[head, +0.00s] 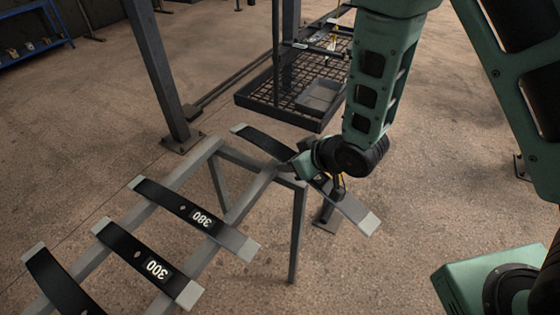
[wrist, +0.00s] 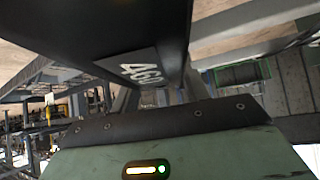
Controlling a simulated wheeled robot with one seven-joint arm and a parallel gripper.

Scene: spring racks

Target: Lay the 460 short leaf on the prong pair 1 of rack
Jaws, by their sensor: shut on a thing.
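My gripper (head: 312,166) is shut on the 460 short leaf (head: 348,207), a dark curved strip with pale ends. In the wrist view the leaf's dark face (wrist: 105,30) fills the top, with the label 460 upright enough to read. I cannot pick out prong pair 1 or say for certain which frame is the rack.
The grey stand (head: 253,200) carries leaves marked 380 (head: 170,202) and 300 (head: 125,240), plus another leaf (head: 52,280) at lower left. A steel post (head: 158,70) stands behind it. A mesh-floored dark frame (head: 270,100) with a grey tray (head: 320,95) stands farther back.

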